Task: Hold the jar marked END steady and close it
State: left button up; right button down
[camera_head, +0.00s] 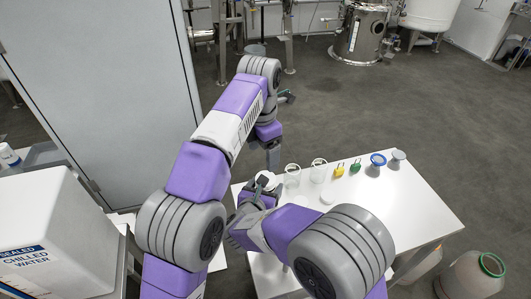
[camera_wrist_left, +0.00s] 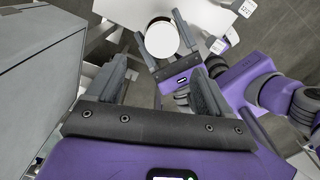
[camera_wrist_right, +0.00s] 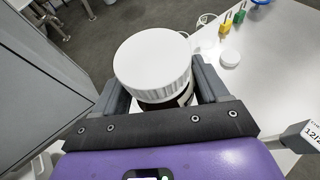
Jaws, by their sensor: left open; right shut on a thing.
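A jar with a wide white ribbed lid (camera_wrist_right: 153,62) stands between the fingers of my right gripper (camera_wrist_right: 160,92), which is shut on the jar body below the lid. The lid rests on the jar; I cannot tell how tight it is. The jar's marking is hidden. In the head view the white lid (camera_head: 266,180) shows near the table's left edge. My left gripper (camera_head: 272,158) points down close above the jar, open and empty. In the left wrist view the jar's lid (camera_wrist_left: 162,38) lies beyond the open fingertips of my left gripper (camera_wrist_left: 163,72).
A loose white disc (camera_head: 327,197) lies nearby. A grey cabinet (camera_head: 110,90) stands left.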

aim_at(266, 174)
pick_arm(q)
jog(key=n, duration=0.3)
jog(key=f+n, duration=0.1)
jog(key=n, duration=0.1)
jog(key=shift+w+d+f+n, duration=0.1)
jog(key=shift+d+n, duration=0.2)
jog(key=shift+d, duration=0.05)
jog(key=shift+f, duration=0.1)
jog(key=shift+f, duration=3.95)
